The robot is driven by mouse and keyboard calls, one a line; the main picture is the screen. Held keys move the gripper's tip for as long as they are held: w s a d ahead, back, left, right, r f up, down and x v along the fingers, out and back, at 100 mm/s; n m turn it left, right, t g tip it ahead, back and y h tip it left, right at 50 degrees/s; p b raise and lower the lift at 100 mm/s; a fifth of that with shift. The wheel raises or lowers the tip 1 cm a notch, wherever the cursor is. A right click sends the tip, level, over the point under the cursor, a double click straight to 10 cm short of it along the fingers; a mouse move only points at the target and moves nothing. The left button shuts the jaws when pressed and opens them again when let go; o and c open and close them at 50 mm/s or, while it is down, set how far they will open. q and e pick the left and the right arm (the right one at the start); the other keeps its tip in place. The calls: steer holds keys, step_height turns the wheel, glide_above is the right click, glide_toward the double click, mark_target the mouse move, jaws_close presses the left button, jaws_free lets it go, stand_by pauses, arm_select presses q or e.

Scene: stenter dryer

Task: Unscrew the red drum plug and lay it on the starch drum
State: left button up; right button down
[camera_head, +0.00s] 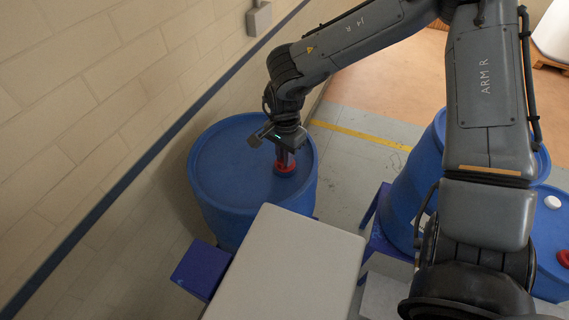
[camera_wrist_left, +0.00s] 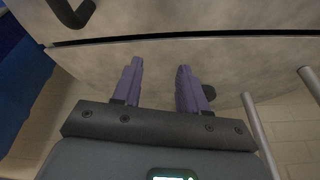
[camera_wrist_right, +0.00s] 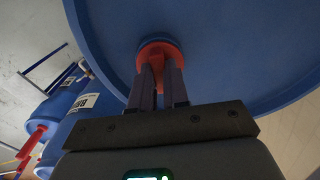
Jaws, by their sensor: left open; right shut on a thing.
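The red drum plug (camera_head: 285,165) is at the lid of the blue drum (camera_head: 225,165) by the wall. My right gripper (camera_head: 287,152) reaches down over it from above. In the right wrist view the jaws (camera_wrist_right: 158,85) are shut on the upright grip of the red plug (camera_wrist_right: 160,55), whose round base meets the blue lid (camera_wrist_right: 230,40). I cannot tell whether the plug is threaded in or only resting there. My left gripper (camera_wrist_left: 157,85) is open and empty in the left wrist view, in front of a pale grey panel with a dark handle. It is not in the head view.
A pale grey flat top (camera_head: 290,265) stands in front of the drum. To the right, a blue drum (camera_head: 410,200) sits in a blue stand, and another drum has a white cap (camera_head: 552,202) and a red cap (camera_head: 564,258). The brick wall (camera_head: 90,120) is close at left.

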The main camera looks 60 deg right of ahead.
steer(key=n, duration=0.3)
steer(key=c, duration=1)
jaws_free()
steer(key=shift+c, duration=1)
